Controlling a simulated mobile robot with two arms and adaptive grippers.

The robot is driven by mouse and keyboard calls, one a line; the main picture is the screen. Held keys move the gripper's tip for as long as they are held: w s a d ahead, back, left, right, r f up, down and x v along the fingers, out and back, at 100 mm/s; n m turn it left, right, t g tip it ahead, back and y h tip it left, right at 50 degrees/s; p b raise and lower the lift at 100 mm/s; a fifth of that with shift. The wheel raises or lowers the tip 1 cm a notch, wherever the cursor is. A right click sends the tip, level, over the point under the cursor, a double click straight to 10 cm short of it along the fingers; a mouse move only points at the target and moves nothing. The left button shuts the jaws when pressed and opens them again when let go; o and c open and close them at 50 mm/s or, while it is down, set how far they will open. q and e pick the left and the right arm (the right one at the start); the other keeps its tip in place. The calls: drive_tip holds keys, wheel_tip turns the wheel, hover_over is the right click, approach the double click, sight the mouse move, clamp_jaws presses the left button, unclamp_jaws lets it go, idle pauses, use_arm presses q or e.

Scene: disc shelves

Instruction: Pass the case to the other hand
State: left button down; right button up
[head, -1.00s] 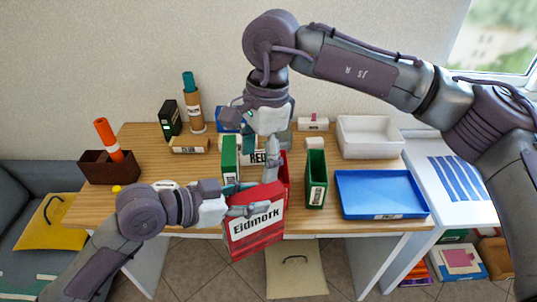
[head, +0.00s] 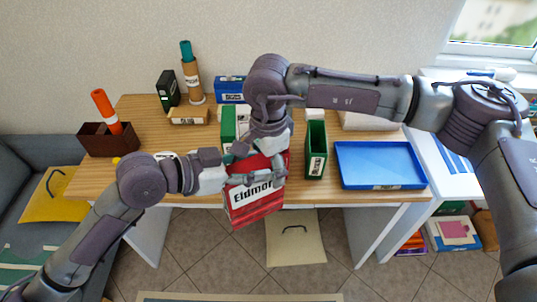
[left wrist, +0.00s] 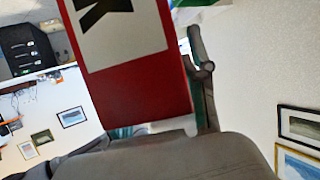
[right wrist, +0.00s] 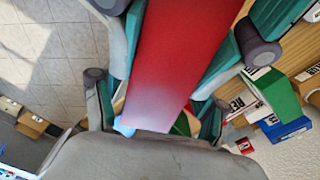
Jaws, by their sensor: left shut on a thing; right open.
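The red case (head: 258,212) with a white "Eidmork" label hangs at the front edge of the desk in the head view. My left gripper (head: 258,181) is shut on it from the left side. The case also fills the upper middle of the left wrist view (left wrist: 145,75). My right gripper (head: 262,146) is open at the top of the case, coming from above. In the right wrist view the red case (right wrist: 178,60) lies between its spread fingers; contact cannot be told. My right arm hides part of the case's top in the head view.
On the wooden desk (head: 230,192), a green holder (head: 316,150) stands close right of the case, and a blue tray (head: 380,165) lies farther right. A brown box (head: 108,139) with an orange tube is at left. A black box (head: 168,90) stands at the back left.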

use_arm(q)
drive_tip(key=shift+r, duration=0.1)
use_arm(e)
drive_tip(key=shift+f, duration=0.1)
use_arm(q)
drive_tip(key=shift+s, duration=0.1)
use_arm(e)
clamp_jaws()
use_arm(q)
drive_tip(key=c, duration=0.5)
unclamp_jaws()
drive_tip(key=shift+c, duration=0.2)
